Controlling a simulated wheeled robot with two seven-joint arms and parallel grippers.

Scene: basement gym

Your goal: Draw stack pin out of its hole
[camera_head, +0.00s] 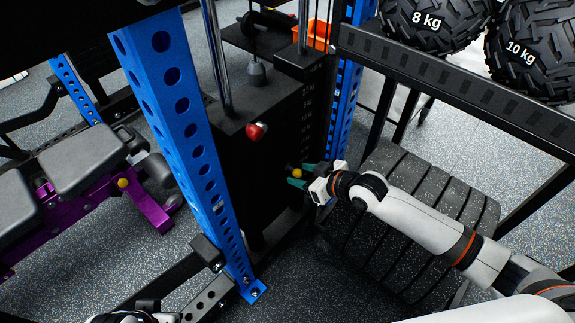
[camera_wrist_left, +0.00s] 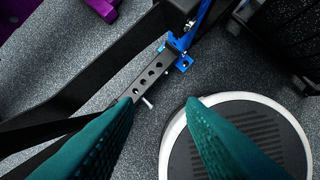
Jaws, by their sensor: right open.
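A small yellow-knobbed stack pin (camera_head: 292,170) is at the front of the dark weight stack (camera_head: 312,128), beside its column of numbers. My right gripper (camera_head: 292,175) reaches in from the right, its teal fingers open on either side of the knob. I cannot tell whether they touch it. The pin's shaft and its hole are hidden. A red knob (camera_head: 256,131) sits higher up, on the dark housing to the left. My left gripper is open and empty in the left wrist view (camera_wrist_left: 162,103), above the floor and a perforated black rail (camera_wrist_left: 152,75).
A blue perforated upright (camera_head: 185,120) stands left of the stack. A rack shelf (camera_head: 460,78) with 8 kg and 10 kg tyre-like balls is at upper right. Stacked black plates (camera_head: 415,220) lie under my right arm. A grey-padded purple bench (camera_head: 85,160) is at left.

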